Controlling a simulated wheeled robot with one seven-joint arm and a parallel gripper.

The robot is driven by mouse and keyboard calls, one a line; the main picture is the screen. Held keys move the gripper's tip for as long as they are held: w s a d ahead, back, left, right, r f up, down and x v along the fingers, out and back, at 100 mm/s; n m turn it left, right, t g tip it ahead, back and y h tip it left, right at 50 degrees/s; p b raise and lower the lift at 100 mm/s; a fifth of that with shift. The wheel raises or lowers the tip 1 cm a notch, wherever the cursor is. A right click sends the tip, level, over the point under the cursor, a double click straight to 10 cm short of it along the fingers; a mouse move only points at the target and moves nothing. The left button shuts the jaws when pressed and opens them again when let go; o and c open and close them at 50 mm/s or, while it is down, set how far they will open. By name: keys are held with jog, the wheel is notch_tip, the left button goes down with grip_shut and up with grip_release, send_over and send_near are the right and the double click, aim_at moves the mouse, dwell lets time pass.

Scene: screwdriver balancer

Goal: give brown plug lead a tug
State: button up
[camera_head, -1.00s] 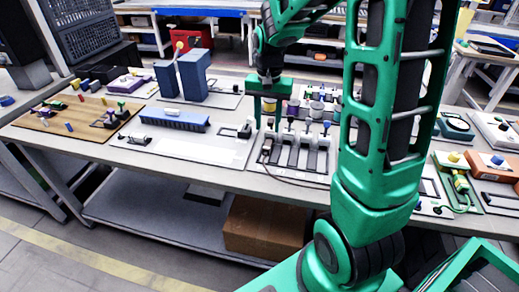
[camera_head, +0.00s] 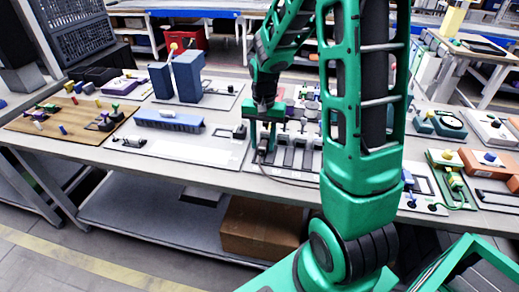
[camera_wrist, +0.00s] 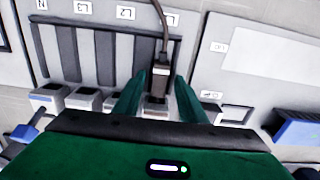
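A dark brown plug (camera_wrist: 155,84) with a brown lead (camera_wrist: 163,25) stands at the end of a row of sockets on a light panel. The lead runs away from the plug toward the top of the wrist view. My gripper (camera_wrist: 160,80) has one green finger on each side of the plug, with a narrow gap seeming to show on both sides. In the head view my gripper (camera_head: 263,142) is down at the slotted panel (camera_head: 302,158), over the plug, which is mostly hidden by the fingers.
Several grey socket blocks (camera_wrist: 84,98) line the panel beside the plug. A blue part (camera_wrist: 298,128) lies at the right in the wrist view. A blue bar (camera_head: 168,121) and two blue boxes (camera_head: 188,78) stand to the left on the bench. My arm hides the bench behind it.

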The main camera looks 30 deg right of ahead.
aim_at(263, 144)
grip_shut()
jog(key=shift+a, duration=0.2)
dwell(0.6)
jog(key=shift+w+d, duration=0.1)
jog(key=shift+d, duration=0.1)
dwell(0.4)
grip_release()
jog(key=shift+r, duration=3.5)
